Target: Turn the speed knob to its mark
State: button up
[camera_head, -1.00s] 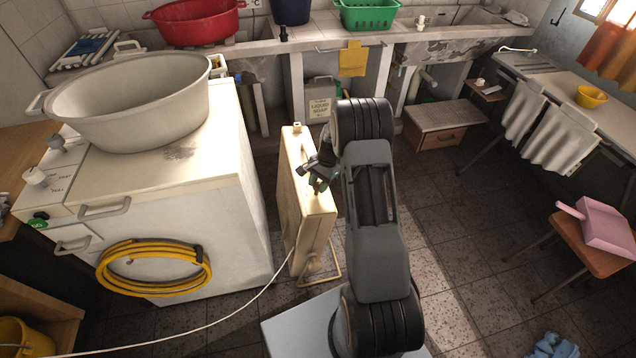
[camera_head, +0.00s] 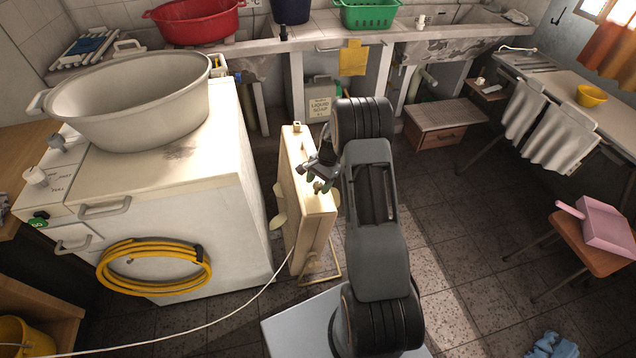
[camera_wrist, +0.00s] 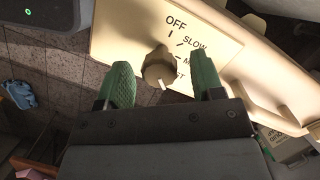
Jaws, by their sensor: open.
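The speed knob (camera_wrist: 158,66), brownish with a pale pointer line, sits on a cream panel (camera_wrist: 120,38) in the wrist view. The panel reads OFF, SLOW, a label starting with M, and one ending in ST, partly covered. The pointer line faces down in the picture, left of the ST label. My gripper (camera_wrist: 164,80) is open, its green fingers on either side of the knob with gaps showing. I cannot tell how deep the fingers reach. In the head view my gripper (camera_head: 322,182) is over the top of the upright cream appliance (camera_head: 313,222), hiding the knob.
A white washing machine (camera_head: 180,232) with a large tub (camera_head: 130,105) stands left. A white cord (camera_head: 225,322) runs along the floor. Floor between is clear.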

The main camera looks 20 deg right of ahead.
jog(key=shift+r, duration=0.1)
jog(key=s+p+v, duration=0.1)
jog(key=v, duration=1.2)
jog(key=shift+w+r+p, duration=0.3)
jog(key=shift+w+p, duration=0.05)
jog(key=shift+w, duration=0.15)
jog(key=shift+d, duration=0.1)
jog(key=s+a+r+n+t+h+p, duration=0.1)
jog(key=s+a+r+n+t+p, duration=0.1)
jog(key=s+a+r+n+p, duration=0.4)
jog(key=s+a+r+n+t+h+p, duration=0.2)
jog(key=s+a+r+n+p, duration=0.5)
jog(key=s+r, duration=1)
jog(key=shift+a+r+h, duration=0.3)
jog(key=shift+a+r, duration=1)
jog(key=shift+r, duration=0.45)
